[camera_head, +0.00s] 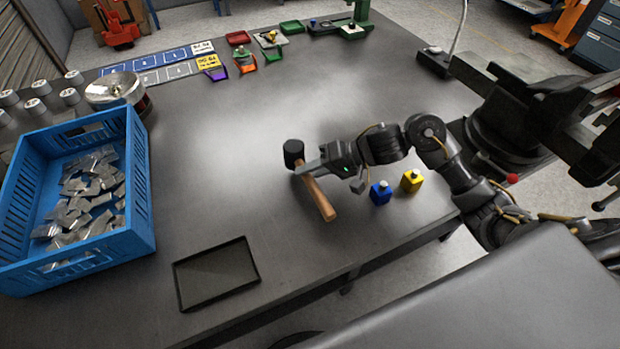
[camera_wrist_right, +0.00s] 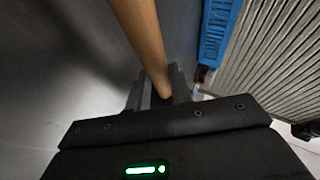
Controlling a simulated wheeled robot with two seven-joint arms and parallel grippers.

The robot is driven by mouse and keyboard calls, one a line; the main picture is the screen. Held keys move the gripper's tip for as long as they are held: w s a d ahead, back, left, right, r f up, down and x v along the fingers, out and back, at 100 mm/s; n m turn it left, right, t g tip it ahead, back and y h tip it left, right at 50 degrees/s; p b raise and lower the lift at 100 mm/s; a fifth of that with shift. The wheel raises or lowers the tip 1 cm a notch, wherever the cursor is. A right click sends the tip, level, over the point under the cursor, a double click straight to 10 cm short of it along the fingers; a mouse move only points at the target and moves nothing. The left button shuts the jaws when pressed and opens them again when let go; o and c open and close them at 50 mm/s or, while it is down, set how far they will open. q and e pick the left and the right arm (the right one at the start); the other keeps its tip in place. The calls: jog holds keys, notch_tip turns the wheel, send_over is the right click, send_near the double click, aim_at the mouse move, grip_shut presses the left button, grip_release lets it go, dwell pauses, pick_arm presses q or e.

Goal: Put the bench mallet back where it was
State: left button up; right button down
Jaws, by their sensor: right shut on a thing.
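The bench mallet has a black head (camera_head: 293,152) and a wooden handle (camera_head: 321,200). In the head view it is at the middle of the grey table, its head toward the back and its handle toward the front. My right gripper (camera_head: 303,172) is shut on the mallet handle just below the head. In the right wrist view the wooden handle (camera_wrist_right: 140,35) runs between the two fingers. I cannot tell whether the mallet touches the table. The mallet head is not clearly visible in the wrist view. My left gripper is not in view.
A blue crate (camera_head: 142,190) of metal pieces is at left. A shallow black tray (camera_head: 216,272) lies at the front. A vise (camera_head: 505,125) is at right.

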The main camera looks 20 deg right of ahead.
aim_at(310, 179)
notch_tip(310, 179, down, 2)
jog(key=shift+f, duration=0.35)
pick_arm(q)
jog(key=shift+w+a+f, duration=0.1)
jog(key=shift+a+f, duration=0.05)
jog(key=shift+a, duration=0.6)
pick_arm(e)
jog(key=shift+f, duration=0.1)
jog(key=c, duration=1.6)
grip_release()
jog(key=shift+f, duration=0.1)
jog(key=shift+o, duration=0.4)
jog(key=shift+s+d+r, duration=0.15)
jog(key=shift+d+r, duration=0.15)
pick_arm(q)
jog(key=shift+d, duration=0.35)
pick_arm(e)
jog(key=v, duration=1.1)
jog(key=shift+d, duration=0.2)
